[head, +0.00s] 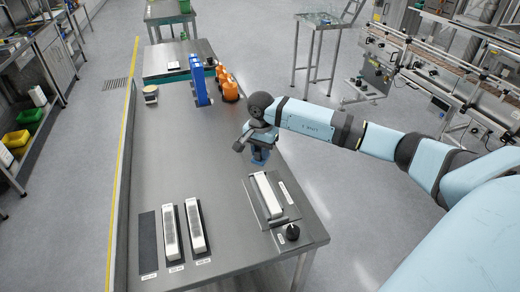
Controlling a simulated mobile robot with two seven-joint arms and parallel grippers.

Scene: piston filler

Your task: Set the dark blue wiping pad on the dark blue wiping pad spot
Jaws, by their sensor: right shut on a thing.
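My right gripper (257,140) is above the right part of the steel table, behind the plate with the white bar. It is shut on a small dark blue block (260,157), which looks like the dark blue wiping pad. The pad hangs under the fingers, and I cannot tell whether it touches the table. I cannot make out a dark blue wiping pad spot; the gripper and arm may hide it. My left gripper is not in view.
On the steel table (165,120), a dark strip (148,243) and two white bars (170,233) (195,226) lie front left. A plate with a white bar (267,195) and a black knob (292,232) are front right. The middle is clear.

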